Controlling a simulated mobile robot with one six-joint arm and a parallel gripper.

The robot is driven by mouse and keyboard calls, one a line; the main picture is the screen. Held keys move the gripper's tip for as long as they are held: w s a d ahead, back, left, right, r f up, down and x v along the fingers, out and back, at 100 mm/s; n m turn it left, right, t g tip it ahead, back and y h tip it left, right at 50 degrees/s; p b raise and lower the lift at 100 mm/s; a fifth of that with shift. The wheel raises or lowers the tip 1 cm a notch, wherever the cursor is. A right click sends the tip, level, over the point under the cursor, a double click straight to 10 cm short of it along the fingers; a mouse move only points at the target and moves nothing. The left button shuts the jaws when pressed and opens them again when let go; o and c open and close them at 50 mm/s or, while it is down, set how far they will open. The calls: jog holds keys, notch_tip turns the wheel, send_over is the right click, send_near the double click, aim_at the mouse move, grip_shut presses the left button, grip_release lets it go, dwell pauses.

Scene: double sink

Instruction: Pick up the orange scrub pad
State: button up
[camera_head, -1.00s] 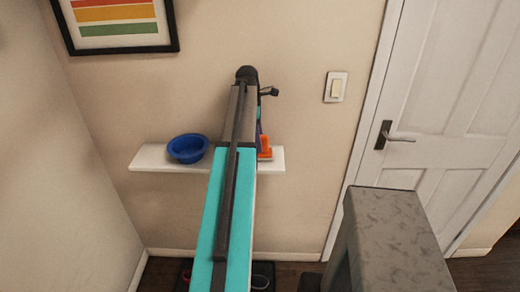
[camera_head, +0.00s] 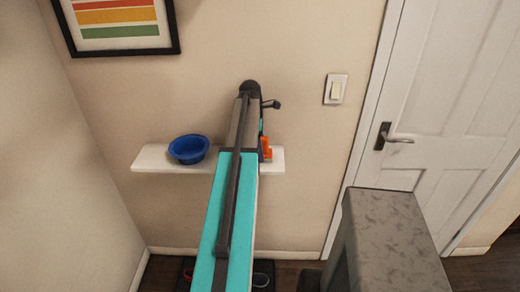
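An orange item (camera_head: 265,147), likely the orange scrub pad, shows at the right edge of my arm, at the right part of the white wall shelf (camera_head: 160,159). My arm covers most of it, so its full shape and whether it touches the shelf cannot be told. My arm reaches over the shelf toward the wall, with its dark end joint above the shelf. My gripper's fingers are hidden behind the arm, so I cannot see whether they are open or hold anything.
A blue bowl (camera_head: 188,149) stands on the shelf left of my arm. The shelf's right end is bare. A light switch (camera_head: 335,89) and a white door (camera_head: 450,110) with a dark handle (camera_head: 392,137) are to the right. A framed striped picture (camera_head: 117,22) hangs upper left.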

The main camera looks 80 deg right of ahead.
jog(key=shift+s+f, duration=0.15)
jog(key=shift+f, duration=0.6)
jog(key=c, duration=1.2)
jog(key=shift+r, duration=0.2)
jog(key=shift+r+b, duration=0.8)
jog(key=shift+r, duration=0.75)
jog(key=s+a+b, duration=0.1)
jog(key=a, duration=0.4)
jog(key=s+a+r+b, duration=0.1)
jog(key=s+a, duration=0.1)
jog(key=a, duration=0.3)
jog(key=s+a+b, duration=0.1)
jog(key=a+b, duration=0.1)
jog(key=a, duration=0.3)
jog(key=shift+s+a+r, duration=0.1)
jog(key=shift+s+r, duration=0.15)
jog(key=shift+s, duration=0.15)
